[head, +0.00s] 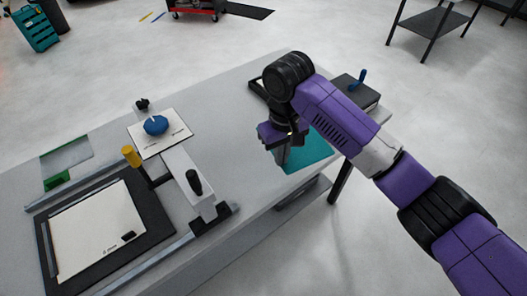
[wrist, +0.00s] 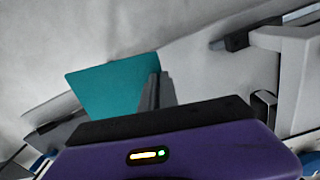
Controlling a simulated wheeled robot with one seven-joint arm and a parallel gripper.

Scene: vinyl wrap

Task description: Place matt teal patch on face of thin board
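The matt teal patch (head: 308,153) is a flat teal sheet over the right part of the grey table. It also shows in the wrist view (wrist: 105,88), where it reaches past the table's edge line. My gripper (head: 283,160) is at the patch's left side. In the wrist view its fingers (wrist: 156,92) are close together at the patch's edge and appear to pinch it. The finger tips are partly hidden. A thin, pale board (head: 92,232) lies flat on a dark base at the table's left end, well away from my gripper. A small dark piece is on its lower right.
A white arm-like fixture (head: 188,181) with a black knob stands beside the board. A blue item (head: 156,125) sits on a white card behind it. A grey panel (head: 66,158) with a green piece lies far left. A dark box (head: 355,92) stands right. The table's middle is clear.

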